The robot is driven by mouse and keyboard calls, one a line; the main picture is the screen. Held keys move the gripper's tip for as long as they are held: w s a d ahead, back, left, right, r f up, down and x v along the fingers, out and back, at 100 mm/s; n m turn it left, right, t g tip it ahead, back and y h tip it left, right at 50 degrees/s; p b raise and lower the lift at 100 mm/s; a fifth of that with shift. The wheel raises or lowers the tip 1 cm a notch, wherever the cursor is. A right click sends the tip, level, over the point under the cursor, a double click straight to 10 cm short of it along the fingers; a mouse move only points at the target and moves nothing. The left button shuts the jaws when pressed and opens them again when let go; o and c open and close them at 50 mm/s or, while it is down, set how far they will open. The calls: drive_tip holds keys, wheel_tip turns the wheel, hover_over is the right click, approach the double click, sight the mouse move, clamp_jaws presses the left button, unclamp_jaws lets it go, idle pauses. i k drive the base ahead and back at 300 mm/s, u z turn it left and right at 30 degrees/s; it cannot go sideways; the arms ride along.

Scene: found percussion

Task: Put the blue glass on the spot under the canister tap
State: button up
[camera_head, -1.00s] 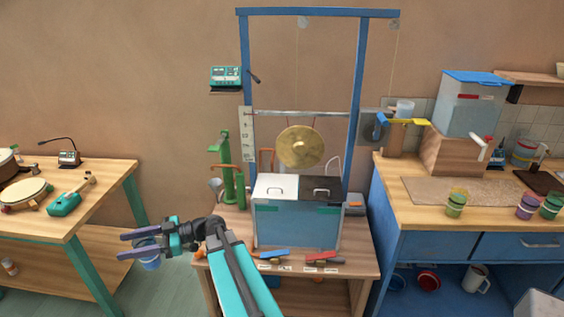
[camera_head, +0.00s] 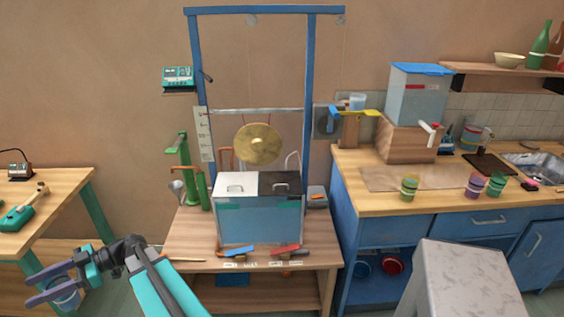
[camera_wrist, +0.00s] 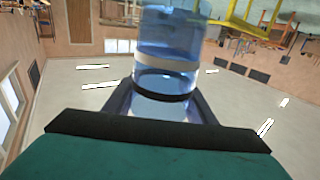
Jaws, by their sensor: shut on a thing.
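My gripper (camera_head: 45,288) is at the lower left of the head view, shut on the blue glass (camera_head: 66,294). The glass is translucent blue with a pale band; it fills the upper middle of the wrist view (camera_wrist: 168,45) between the fingers. In the head view the fingers partly hide it. The canister (camera_head: 416,98) is pale grey with a blue lid. It stands on a wooden block on the right counter, far from my gripper.
A tan mat (camera_head: 378,180) lies on the blue counter, with a green-yellow cup (camera_head: 409,188) at its front. Purple (camera_head: 475,185) and green (camera_head: 496,184) cups stand right of it. A grey-topped block (camera_head: 462,275) stands before the counter. A gong bench is in the middle.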

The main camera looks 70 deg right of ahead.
sight(421, 175)
drive_tip(key=u, duration=0.05)
drive_tip(key=k, duration=2.15)
drive_tip(key=z, duration=2.55)
drive_tip(key=i, duration=0.15)
drive_tip(key=u, duration=1.25)
